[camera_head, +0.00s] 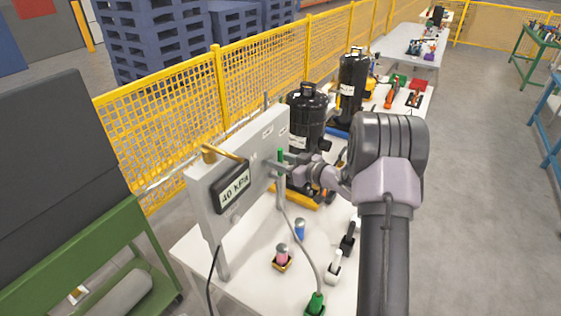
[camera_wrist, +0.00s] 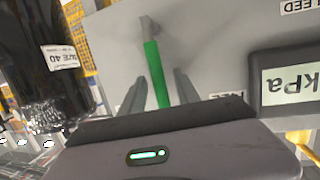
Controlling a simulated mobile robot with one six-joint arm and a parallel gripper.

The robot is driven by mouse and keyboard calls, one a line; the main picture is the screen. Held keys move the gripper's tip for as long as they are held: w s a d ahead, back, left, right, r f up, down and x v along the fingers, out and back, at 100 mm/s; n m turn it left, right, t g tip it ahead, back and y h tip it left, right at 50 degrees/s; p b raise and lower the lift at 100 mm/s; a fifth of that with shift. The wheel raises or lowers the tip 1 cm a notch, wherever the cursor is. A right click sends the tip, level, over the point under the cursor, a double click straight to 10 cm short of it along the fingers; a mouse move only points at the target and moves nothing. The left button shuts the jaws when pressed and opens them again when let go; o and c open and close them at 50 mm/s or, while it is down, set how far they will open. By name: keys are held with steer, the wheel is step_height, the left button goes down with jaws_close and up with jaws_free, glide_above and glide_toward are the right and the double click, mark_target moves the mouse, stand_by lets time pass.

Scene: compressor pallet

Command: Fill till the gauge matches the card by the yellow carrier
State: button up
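The gauge (camera_head: 234,187) on the grey panel (camera_head: 215,215) reads 40 kPa in the head view. Part of it shows upside down in the wrist view (camera_wrist: 290,83). A green-handled lever (camera_wrist: 157,75) stands out from the panel; its green end also shows in the head view (camera_head: 280,155). My gripper (camera_wrist: 159,76) has its fingers on either side of the green handle, with small gaps visible. The yellow carrier (camera_head: 303,200) is under a black compressor (camera_head: 306,115). The compressor's white label (camera_wrist: 59,57) seems to read 40. I cannot make out a separate card beside the carrier.
A hose runs down to a green fitting (camera_head: 315,304) on the white table (camera_head: 250,285). Pink-topped (camera_head: 282,258) and blue (camera_head: 299,229) small parts stand nearby.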

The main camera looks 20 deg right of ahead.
steer(key=shift+s, duration=0.1)
steer(key=p+v, duration=0.3)
steer(key=v, duration=1.4)
steer(key=shift+s, duration=0.1)
